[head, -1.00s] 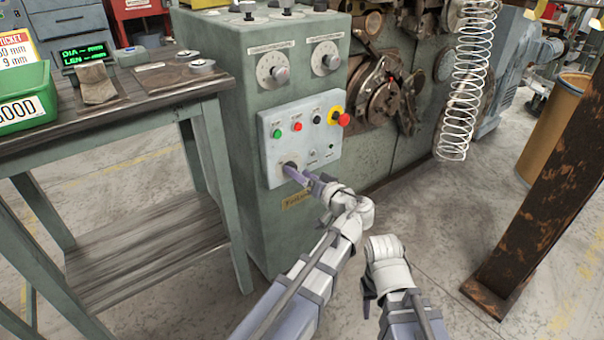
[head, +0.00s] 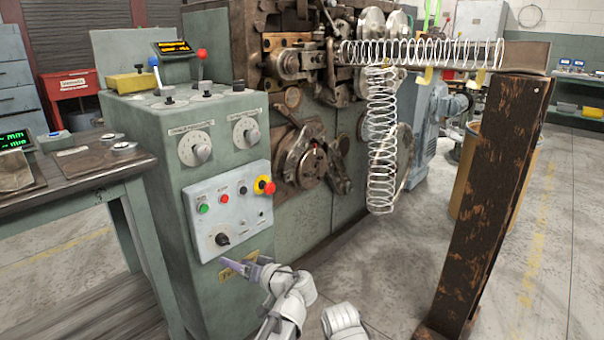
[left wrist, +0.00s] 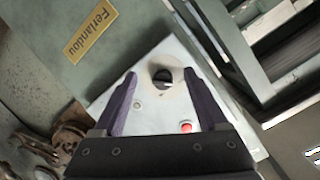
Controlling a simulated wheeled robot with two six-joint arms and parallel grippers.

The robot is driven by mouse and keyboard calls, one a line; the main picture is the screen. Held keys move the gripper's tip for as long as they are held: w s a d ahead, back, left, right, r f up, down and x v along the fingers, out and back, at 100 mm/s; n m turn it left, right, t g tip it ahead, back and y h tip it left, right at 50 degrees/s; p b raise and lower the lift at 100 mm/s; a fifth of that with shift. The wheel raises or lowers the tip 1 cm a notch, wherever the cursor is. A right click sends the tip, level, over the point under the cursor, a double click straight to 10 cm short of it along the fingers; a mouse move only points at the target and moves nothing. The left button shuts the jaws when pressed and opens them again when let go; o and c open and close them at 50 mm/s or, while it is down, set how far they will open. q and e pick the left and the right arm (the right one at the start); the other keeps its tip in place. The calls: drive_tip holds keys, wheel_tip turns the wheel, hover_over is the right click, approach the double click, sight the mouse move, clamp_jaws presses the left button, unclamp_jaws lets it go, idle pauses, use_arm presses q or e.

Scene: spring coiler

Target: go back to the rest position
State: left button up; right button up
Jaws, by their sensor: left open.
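My left gripper (head: 236,265) is in front of the green machine cabinet, just below the control panel (head: 231,200). In the left wrist view its two purple fingers (left wrist: 162,95) are spread apart with nothing between them. The black rotary knob (head: 222,239) on the panel is clear of the fingers; it also shows beyond them in the left wrist view (left wrist: 162,77). Part of my right arm (head: 342,322) shows at the bottom edge of the head view. Its gripper is out of the picture.
A wooden-topped bench (head: 85,165) stands left of the cabinet. The coiler (head: 300,165) is to the right, with a long spring along a trough and another spring (head: 381,140) hanging down. A rusty post (head: 490,190) stands at right. Floor between is clear.

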use_arm(q)
drive_tip(key=s+d+f+m+g+h, duration=0.25)
drive_tip(key=s+f+g+h, duration=0.55)
drive_tip(key=s+f, duration=0.6)
drive_tip(key=s+d+r+m+g+h+p, duration=0.1)
drive_tip(key=s+d+r+m+h+p, duration=0.15)
drive_tip(key=d, duration=0.45)
drive_tip(key=s+d+r+m+h+p, duration=0.1)
drive_tip(key=s+d+m+p, duration=0.25)
drive_tip(key=d, duration=0.35)
wheel_tip(320, 180, up, 38)
drive_tip(key=p, duration=3.7)
drive_tip(key=shift+s+a+f+n+p, duration=0.2)
drive_tip(key=shift+s+n+p, duration=0.1)
drive_tip(key=shift+n, duration=0.15)
drive_tip(key=shift+c, duration=0.2)
